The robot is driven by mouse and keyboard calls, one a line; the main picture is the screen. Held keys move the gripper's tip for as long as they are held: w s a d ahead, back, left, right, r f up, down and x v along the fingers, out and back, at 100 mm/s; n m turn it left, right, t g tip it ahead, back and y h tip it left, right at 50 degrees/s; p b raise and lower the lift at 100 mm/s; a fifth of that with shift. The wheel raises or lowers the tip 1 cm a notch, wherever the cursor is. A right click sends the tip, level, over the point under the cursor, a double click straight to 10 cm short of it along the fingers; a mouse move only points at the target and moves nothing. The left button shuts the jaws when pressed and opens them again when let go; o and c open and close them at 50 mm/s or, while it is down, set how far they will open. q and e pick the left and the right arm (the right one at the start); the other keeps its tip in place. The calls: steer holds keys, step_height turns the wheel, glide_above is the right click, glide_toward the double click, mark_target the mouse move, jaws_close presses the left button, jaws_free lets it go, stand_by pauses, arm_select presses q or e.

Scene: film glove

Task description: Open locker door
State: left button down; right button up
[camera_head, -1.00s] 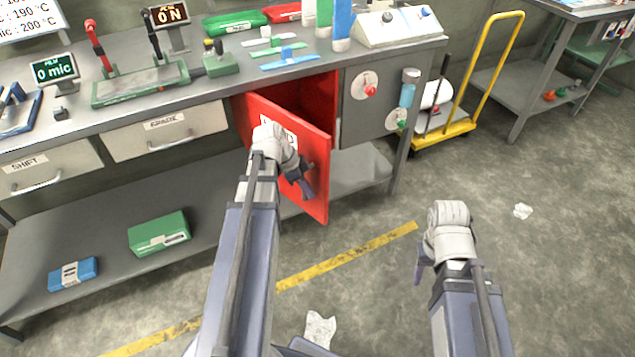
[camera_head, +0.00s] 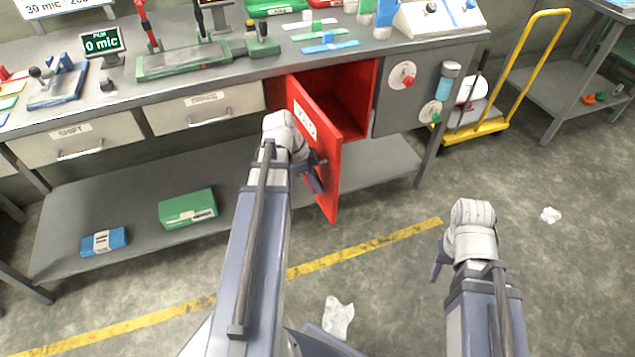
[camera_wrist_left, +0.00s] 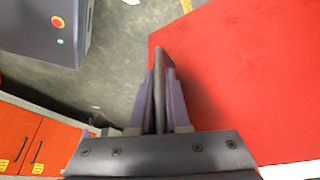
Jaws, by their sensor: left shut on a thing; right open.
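The red locker door (camera_head: 322,150) stands well open below the workbench, swung out from the left side of the opening. The red locker interior (camera_head: 345,95) shows to its right. My left gripper (camera_head: 316,176) is at the door's outer edge. In the left wrist view its two fingers (camera_wrist_left: 161,100) are closed around the grey door handle (camera_wrist_left: 159,62), beside the red door panel (camera_wrist_left: 240,80). My right gripper (camera_head: 438,262) hangs empty and open over the floor, away from the locker; its fingers are partly hidden behind the wrist.
The grey workbench (camera_head: 245,75) carries several tools above. A green box (camera_head: 187,208) and a blue box (camera_head: 104,242) lie on its lower shelf (camera_head: 80,212). A yellow trolley (camera_head: 535,70) stands right of the bench.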

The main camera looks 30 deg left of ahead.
arm_select(q)
steer(key=c, duration=1.2)
jaws_free()
steer(key=shift+s+d, duration=0.1)
steer(key=shift+o, duration=0.2)
steer(key=p+v, duration=0.7)
steer(key=shift+r, duration=0.4)
